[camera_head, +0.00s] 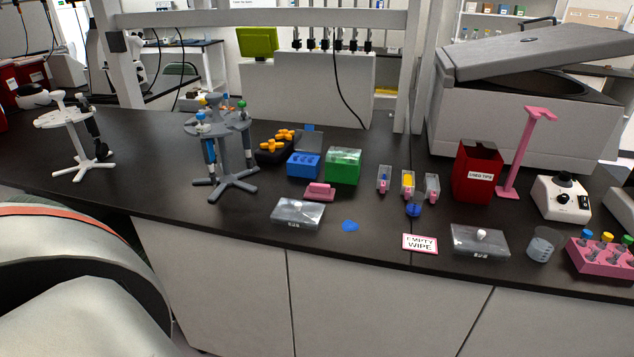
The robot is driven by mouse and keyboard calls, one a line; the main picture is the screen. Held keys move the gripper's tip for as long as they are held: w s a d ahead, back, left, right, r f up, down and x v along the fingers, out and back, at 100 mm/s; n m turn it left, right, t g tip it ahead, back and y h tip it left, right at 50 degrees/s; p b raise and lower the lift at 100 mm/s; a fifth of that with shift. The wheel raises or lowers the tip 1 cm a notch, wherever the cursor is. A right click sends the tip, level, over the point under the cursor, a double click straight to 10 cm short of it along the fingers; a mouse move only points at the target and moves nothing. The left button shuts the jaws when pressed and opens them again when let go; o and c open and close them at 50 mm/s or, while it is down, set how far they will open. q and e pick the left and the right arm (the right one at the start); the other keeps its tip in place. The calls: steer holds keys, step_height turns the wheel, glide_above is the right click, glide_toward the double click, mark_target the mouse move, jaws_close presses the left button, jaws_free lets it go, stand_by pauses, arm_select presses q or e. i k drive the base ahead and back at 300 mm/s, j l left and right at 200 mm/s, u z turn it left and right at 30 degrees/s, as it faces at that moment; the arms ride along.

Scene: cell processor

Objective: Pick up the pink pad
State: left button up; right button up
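A small pink pad (319,191) lies on the black bench, near the middle of the view. It sits just behind a clear lidded box (298,214) and in front of the blue rack (303,165) and the green box (343,166). Its top and front show, and nothing appears to cover it. Neither of my grippers is in view.
A grey pipette stand (224,160) rises left of the pad. A blue piece (350,226) lies near the front edge. A pink-edged card (420,244), a red bin (477,172) and a pink stand (521,155) are to the right. The bench (150,200) is bare at front left.

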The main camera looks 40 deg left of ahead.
mark_target(315, 192)
steer(key=u, duration=1.1)
